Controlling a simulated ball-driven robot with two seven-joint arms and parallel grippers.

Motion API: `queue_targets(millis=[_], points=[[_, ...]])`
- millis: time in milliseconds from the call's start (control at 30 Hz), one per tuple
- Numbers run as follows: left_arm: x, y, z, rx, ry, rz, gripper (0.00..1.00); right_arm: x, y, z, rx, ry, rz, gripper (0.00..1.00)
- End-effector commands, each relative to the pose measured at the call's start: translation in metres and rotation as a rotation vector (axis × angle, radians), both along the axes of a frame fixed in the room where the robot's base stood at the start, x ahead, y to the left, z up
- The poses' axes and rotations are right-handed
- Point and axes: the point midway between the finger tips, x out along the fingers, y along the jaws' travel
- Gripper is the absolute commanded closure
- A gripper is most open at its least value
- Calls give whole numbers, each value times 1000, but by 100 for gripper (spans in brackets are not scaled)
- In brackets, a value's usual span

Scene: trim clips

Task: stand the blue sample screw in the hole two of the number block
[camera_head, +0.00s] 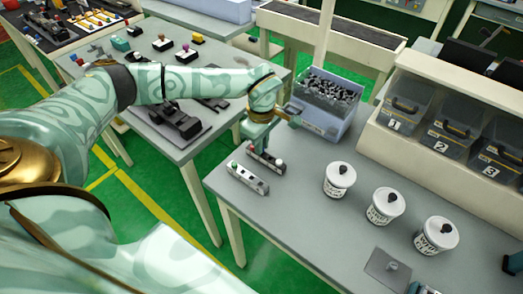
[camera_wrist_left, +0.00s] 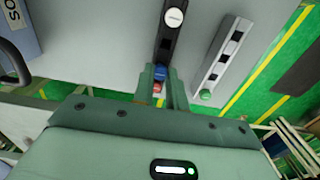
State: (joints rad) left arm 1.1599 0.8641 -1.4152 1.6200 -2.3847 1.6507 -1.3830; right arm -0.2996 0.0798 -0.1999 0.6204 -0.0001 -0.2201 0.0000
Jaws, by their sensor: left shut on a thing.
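My left gripper (camera_head: 258,136) is over the dark block (camera_head: 265,158) near the table's left corner. In the left wrist view its fingers (camera_wrist_left: 161,80) are shut on the blue sample screw (camera_wrist_left: 160,71). A small red piece (camera_wrist_left: 157,88) shows just behind the blue one. The dark block (camera_wrist_left: 168,42) runs out from under the fingers, with a white-headed screw (camera_wrist_left: 174,18) at its far end. Beside it lies a light grey block (camera_head: 247,178) with dark squares and a green piece at one end. I cannot read numbers on either block, nor tell whether the screw's tip is in a hole.
A blue-grey bin of dark small parts (camera_head: 328,103) stands behind the gripper. Several white lidded pots, such as this one (camera_head: 339,180), stand to the right, with numbered clear bins (camera_head: 401,105) behind.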

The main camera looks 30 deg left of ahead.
Motion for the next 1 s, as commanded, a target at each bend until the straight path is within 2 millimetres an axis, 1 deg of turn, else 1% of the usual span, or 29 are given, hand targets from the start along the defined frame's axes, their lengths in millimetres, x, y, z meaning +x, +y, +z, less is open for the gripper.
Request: queue_targets(millis=[33, 600, 1000], points=[[0, 0, 7, 0, -2, 0, 100, 1, 0, 5, 0, -3, 0, 64], [0, 0, 40, 0, -1, 0, 100, 7, 0, 35, -1, -17, 0, 64], [-1, 0, 38, 0, 1, -1, 100, 7, 0, 35, 0, -17, 0, 64]])
